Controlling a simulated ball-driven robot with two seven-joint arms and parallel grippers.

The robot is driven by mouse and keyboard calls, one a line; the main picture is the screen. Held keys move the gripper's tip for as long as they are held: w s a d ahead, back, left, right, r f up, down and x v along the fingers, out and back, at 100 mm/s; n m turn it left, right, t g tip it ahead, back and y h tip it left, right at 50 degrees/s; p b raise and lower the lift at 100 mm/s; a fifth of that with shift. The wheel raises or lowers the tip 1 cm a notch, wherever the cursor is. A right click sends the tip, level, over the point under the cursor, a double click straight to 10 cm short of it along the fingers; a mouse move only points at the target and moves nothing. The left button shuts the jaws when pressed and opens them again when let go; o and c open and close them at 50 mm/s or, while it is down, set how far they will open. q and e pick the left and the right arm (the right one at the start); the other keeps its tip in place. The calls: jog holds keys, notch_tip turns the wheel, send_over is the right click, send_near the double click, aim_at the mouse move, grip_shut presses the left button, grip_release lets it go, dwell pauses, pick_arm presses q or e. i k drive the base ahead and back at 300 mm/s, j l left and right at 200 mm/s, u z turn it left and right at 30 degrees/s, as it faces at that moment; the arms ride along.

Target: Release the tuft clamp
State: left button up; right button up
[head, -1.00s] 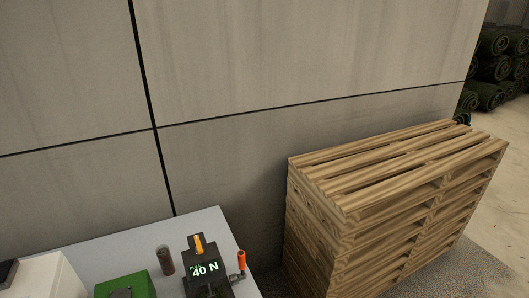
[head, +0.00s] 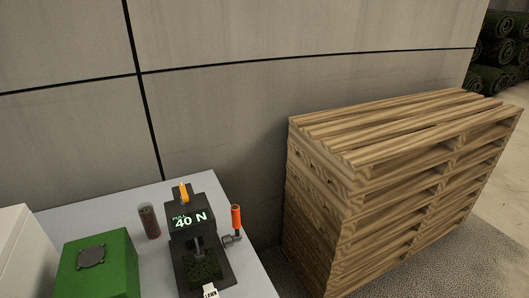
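The tuft clamp is part of a dark tester (head: 197,236) on the light table, at the lower middle-left of the head view. Its display reads "PULL 40 N", and a yellow-orange piece stands on top. A grey rod runs down from the head to a dark green turf sample (head: 202,268) on the tester's base. An orange-handled lever (head: 236,217) stands upright at its right side. I cannot tell whether the clamp grips the turf. Neither of my grippers is in view.
On the table (head: 105,204), a dark cylinder (head: 149,221) stands left of the tester, then a green box (head: 98,266) and a white box (head: 17,250). Stacked wooden pallets (head: 390,190) stand right of the table. A grey wall is behind; rolled turf (head: 497,52) lies far right.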

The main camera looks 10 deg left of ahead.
aim_at(236, 219)
jog(key=l+u, duration=0.1)
jog(key=u, duration=0.65)
jog(key=i+l+u, duration=0.15)
jog(key=l+u, duration=0.2)
jog(key=i+l+u, duration=0.1)
jog(key=l+u, duration=0.25)
jog(key=l, duration=0.15)
jog(key=l+u, duration=0.35)
jog(key=l, duration=0.15)
jog(key=i, duration=0.05)
